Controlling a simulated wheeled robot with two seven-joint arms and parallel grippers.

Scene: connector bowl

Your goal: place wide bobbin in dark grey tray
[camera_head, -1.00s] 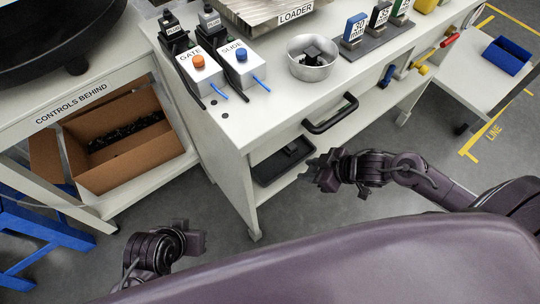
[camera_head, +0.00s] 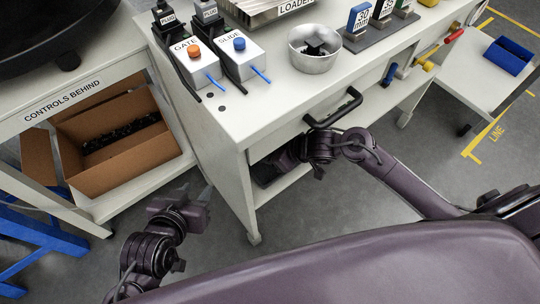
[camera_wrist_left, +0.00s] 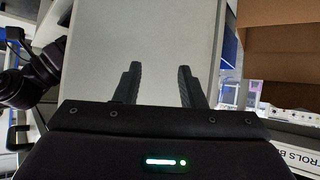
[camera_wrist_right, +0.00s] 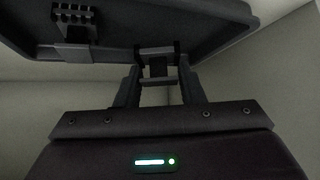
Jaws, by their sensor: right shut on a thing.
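The dark grey tray (camera_head: 262,180) is on the shelf under the table, mostly hidden by my right arm in the head view. In the right wrist view the tray (camera_wrist_right: 120,62) spans the top. A dark ridged piece (camera_wrist_right: 76,24) is at its left part. My right gripper (camera_wrist_right: 158,76) is shut on a dark spool-shaped piece, seemingly the wide bobbin (camera_wrist_right: 156,68), at the tray's near edge. I cannot tell whether it touches the tray. My left gripper (camera_wrist_left: 157,75) is open and empty, and in the head view (camera_head: 208,196) it is beside the table's left end.
A metal bowl (camera_head: 315,62) with dark pieces stands on the table (camera_head: 270,100). A black drawer handle (camera_head: 335,108) juts out above the shelf. Switch boxes (camera_head: 195,65) stand at the left. A cardboard box (camera_head: 100,170) is on the left bench's shelf.

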